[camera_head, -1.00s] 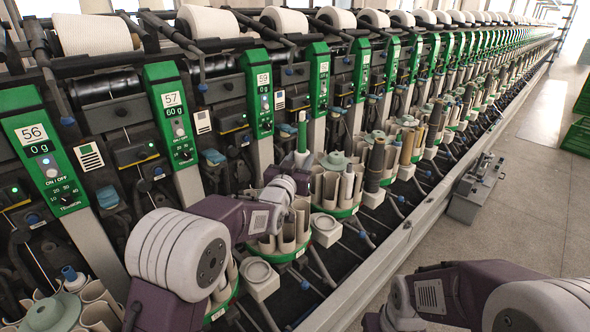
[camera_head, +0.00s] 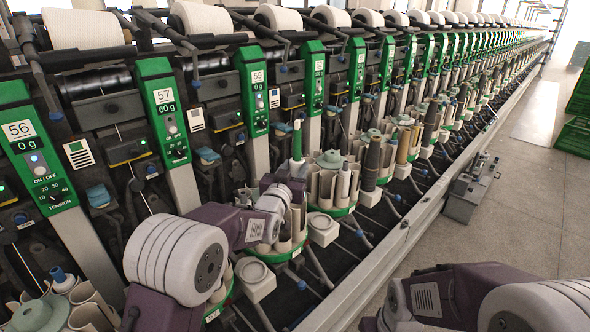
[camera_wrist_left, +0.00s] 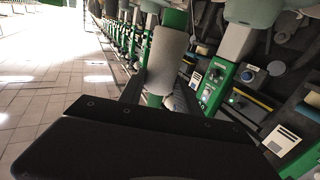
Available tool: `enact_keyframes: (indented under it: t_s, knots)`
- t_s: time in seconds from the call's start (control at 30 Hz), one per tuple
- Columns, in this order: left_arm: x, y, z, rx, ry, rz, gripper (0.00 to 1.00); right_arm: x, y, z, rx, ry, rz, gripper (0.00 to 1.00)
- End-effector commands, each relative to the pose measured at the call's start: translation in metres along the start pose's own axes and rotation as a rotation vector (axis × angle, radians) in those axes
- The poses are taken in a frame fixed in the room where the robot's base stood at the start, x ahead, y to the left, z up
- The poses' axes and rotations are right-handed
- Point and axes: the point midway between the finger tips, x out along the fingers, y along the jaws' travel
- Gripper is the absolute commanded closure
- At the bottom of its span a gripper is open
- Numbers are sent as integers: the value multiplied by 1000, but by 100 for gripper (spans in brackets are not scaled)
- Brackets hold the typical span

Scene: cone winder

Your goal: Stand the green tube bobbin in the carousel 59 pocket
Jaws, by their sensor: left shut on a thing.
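In the head view my wrist hides most of the fingers. The panel marked 59 (camera_head: 257,92) is behind and left of the bobbin. A carousel of beige pockets (camera_head: 285,240) stands below my left wrist, partly hidden by it. The bobbin's lower end is hidden, so I cannot tell whether it touches a pocket. My right gripper is out of view.
A fuller carousel with a pale green cap (camera_head: 330,160) and upright bobbins stands just right of the held bobbin. Machine posts and panels stand close behind. A metal rail (camera_head: 385,250) runs along the front, with open floor (camera_head: 520,210) beyond.

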Motion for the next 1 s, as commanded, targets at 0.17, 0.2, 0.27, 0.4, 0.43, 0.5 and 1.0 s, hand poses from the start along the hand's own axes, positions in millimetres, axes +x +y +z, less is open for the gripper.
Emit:
enact_keyframes:
  t_s: [0.17,0.2,0.27,0.4,0.43,0.5,1.0]
  knots:
    - [0,0,0,0,1,0,100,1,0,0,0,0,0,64]
    - [0,0,0,0,1,0,100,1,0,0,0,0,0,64]
    - [0,0,0,0,1,0,100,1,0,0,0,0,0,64]
    - [0,0,0,0,1,0,100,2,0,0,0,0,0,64]
    - [0,0,0,0,1,0,100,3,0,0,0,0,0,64]
    - [0,0,1,0,1,0,100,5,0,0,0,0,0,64]
    - [0,0,3,0,0,0,100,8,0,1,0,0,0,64]
